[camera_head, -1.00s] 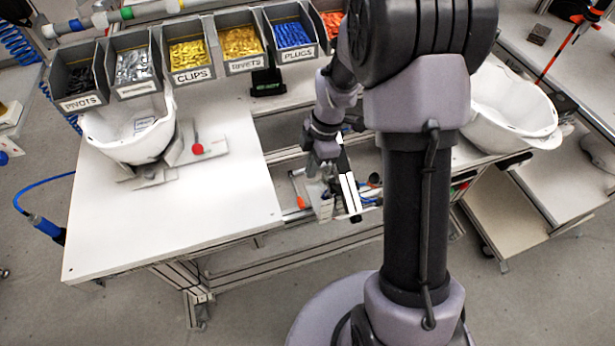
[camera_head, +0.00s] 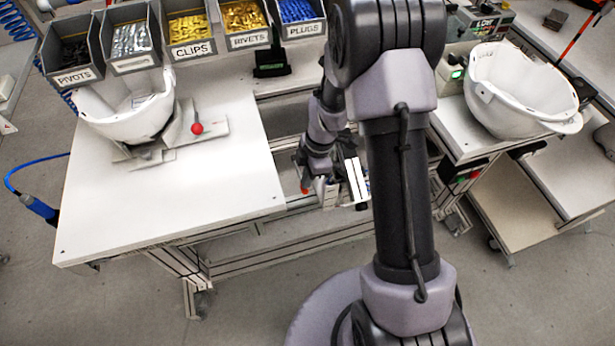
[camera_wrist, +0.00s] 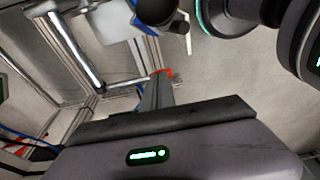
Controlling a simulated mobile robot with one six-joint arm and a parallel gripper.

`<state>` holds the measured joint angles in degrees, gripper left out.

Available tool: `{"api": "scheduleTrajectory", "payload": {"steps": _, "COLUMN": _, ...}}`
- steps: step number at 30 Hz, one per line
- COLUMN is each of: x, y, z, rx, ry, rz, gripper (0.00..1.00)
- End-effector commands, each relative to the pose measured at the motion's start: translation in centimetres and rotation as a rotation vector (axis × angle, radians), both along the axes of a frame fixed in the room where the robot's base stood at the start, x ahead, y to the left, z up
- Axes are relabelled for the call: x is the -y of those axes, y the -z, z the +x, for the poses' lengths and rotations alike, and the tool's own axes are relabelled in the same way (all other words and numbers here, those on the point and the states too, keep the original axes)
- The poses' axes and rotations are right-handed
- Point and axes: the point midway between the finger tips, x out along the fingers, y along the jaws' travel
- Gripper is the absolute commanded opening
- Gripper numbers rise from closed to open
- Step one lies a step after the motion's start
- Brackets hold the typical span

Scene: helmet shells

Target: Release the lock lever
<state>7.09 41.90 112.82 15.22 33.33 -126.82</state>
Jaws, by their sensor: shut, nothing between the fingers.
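A lever with a red ball knob (camera_head: 197,128) stands on a grey metal fixture (camera_head: 212,127) on the white table. A white helmet shell (camera_head: 140,122) sits just left of the knob, open side up. My gripper (camera_head: 318,190) is shut and empty. It points down past the right edge of the table, well to the right of the knob and apart from it. In the wrist view my gripper (camera_wrist: 157,90) shows as narrow grey fingers close together. The knob and the helmet shell are not recognisable in the wrist view.
A row of labelled parts bins (camera_head: 192,32) lines the back of the white table (camera_head: 180,205). The table's front half is clear. A second white shell (camera_head: 520,90) rests on a bench at right.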

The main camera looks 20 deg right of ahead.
Motion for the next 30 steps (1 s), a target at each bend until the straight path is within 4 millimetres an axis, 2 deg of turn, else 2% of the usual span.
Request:
{"api": "scheduleTrajectory", "payload": {"steps": 5, "x": 0.0, "y": 0.8, "z": -0.1, "rx": 0.000, "ry": 0.000, "rz": 0.000, "gripper": 0.00}}
{"api": "scheduleTrajectory", "payload": {"steps": 15, "x": 0.0, "y": 5.9, "z": -0.7, "rx": 0.000, "ry": 0.000, "rz": 0.000, "gripper": 0.00}}
{"api": "scheduleTrajectory", "payload": {"steps": 27, "x": 0.0, "y": 5.5, "z": -0.6, "rx": 0.000, "ry": 0.000, "rz": 0.000, "gripper": 0.00}}
{"api": "scheduleTrajectory", "payload": {"steps": 30, "x": -0.3, "y": 4.8, "z": -0.4, "rx": 0.001, "ry": -0.001, "rz": 0.000, "gripper": 0.00}}
